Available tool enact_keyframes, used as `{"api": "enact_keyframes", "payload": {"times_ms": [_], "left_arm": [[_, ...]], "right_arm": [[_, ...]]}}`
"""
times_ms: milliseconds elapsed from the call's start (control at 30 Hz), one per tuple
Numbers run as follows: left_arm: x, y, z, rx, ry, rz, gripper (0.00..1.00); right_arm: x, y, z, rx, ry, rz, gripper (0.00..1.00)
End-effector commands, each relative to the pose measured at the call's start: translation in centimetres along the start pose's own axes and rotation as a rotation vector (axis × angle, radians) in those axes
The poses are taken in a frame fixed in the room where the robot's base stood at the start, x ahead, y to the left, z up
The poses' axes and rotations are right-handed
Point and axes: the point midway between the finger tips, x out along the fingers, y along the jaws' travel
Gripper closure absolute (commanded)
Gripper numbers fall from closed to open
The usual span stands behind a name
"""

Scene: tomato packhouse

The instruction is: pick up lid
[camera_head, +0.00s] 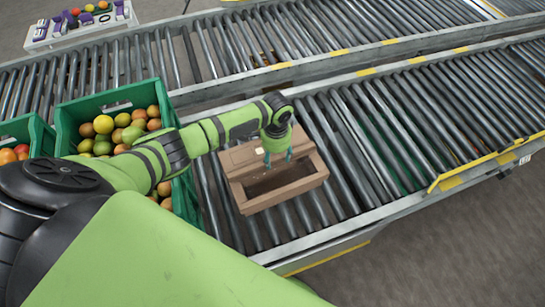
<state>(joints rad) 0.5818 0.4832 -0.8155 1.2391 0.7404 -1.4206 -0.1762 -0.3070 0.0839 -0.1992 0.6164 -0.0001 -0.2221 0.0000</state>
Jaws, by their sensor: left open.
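A brown open box (297,187) sits on the roller conveyor near the middle of the picture. A flat brown panel with a small pale patch, which looks like the lid (238,158), lies across its back part. The front part of the box is open and dark inside. My left gripper (278,160) comes down over the box from above. Its two teal fingers are apart, close to the panel's front edge. Nothing shows between them, and I cannot tell whether they touch the panel. My gripper and wrist hide part of the panel. My right gripper is not in view.
A green crate (62,128) of mixed tomatoes stands left of the box, with another green crate (40,137) at the far left. The conveyor rollers (420,120) to the right are bare. A pale tray (75,38) with purple items stands at the back left.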

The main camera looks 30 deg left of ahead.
Motion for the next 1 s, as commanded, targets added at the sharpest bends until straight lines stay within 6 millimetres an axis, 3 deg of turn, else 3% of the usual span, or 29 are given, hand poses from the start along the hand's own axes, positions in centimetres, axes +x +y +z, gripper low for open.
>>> {"api": "enact_keyframes", "payload": {"times_ms": [100,367,400,533,1000], "left_arm": [[1.36,-0.01,-0.10,0.000,0.001,-0.001,0.42],[1.67,-0.01,-0.13,0.002,0.002,-0.002,0.42],[1.66,-0.01,-0.13,0.002,0.002,-0.002,0.50],[1.65,-0.02,-0.12,0.001,0.002,-0.002,1.00],[1.32,-0.04,-0.11,0.001,0.002,-0.002,1.00]], "right_arm": [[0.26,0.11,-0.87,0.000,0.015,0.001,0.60],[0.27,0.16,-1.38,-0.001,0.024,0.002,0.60],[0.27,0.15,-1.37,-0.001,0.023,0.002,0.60],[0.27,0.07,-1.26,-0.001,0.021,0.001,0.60],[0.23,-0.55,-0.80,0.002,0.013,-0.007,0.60]]}}
